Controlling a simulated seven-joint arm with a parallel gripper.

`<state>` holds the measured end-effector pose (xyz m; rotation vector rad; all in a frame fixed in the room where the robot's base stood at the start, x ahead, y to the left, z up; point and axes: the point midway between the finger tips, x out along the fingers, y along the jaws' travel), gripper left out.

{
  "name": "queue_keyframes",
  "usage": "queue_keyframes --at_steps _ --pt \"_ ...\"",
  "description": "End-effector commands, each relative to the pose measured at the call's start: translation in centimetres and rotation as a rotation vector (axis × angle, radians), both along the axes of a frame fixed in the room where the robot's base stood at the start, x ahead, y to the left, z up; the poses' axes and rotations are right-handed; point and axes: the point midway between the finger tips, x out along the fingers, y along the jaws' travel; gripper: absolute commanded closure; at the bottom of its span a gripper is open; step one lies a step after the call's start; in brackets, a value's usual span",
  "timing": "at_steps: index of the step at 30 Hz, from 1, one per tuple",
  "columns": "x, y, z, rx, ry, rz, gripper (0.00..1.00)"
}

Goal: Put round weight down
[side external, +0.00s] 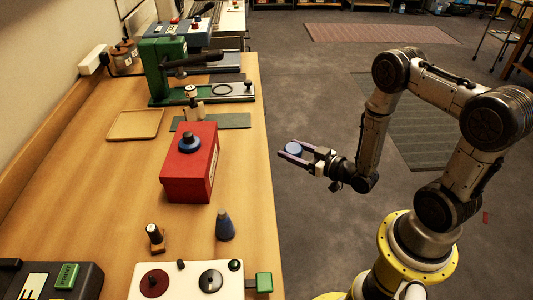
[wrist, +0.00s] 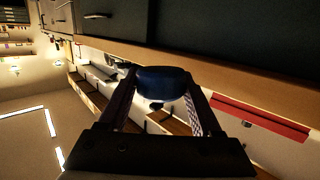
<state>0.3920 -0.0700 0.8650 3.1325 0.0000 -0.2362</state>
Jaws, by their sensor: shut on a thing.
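The round weight, a small blue disc (side external: 294,148), sits between the fingers of my gripper (side external: 291,151) in the side view. My gripper is shut on it and is held out beyond the table's right edge, with the floor seen behind it. In the wrist view the weight looks dark blue and rounded (wrist: 162,82), clasped between the two fingers (wrist: 161,76), with a small dark part beneath it. Its far side is hidden.
The wooden table (side external: 125,194) runs along the left. A red box (side external: 186,178) bears a blue round piece with a dark knob (side external: 189,141).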

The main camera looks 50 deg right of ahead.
Motion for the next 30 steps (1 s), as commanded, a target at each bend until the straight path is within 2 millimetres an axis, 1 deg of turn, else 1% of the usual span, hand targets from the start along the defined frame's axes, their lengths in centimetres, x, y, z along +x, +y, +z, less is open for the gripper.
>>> queue_keyframes --at_steps 2,5,6,8,11,14,18,22,24,27,30 --pt "0.0 0.0 -0.1 0.0 -0.004 -0.001 1.0" --pt "-0.4 -0.2 -1.0 0.001 0.001 -0.017 1.0" --pt "-0.8 -0.6 -1.4 0.001 0.0 -0.039 1.0" --pt "-0.5 -1.0 -0.4 -0.002 -0.007 -0.06 1.0" --pt "-0.1 -0.9 1.6 -0.003 -0.011 -0.078 1.0" --pt "0.4 -0.3 4.3 -0.003 -0.012 -0.086 1.0" --pt "0.7 1.3 8.9 -0.001 -0.015 -0.083 1.0" --pt "0.7 2.9 12.6 0.0 -0.014 -0.063 1.0" --pt "0.7 3.6 14.1 0.0 -0.013 -0.051 1.0" --pt "0.8 4.5 15.7 0.0 -0.01 -0.03 1.0" --pt "1.0 5.2 16.6 0.0 -0.007 -0.014 1.0"
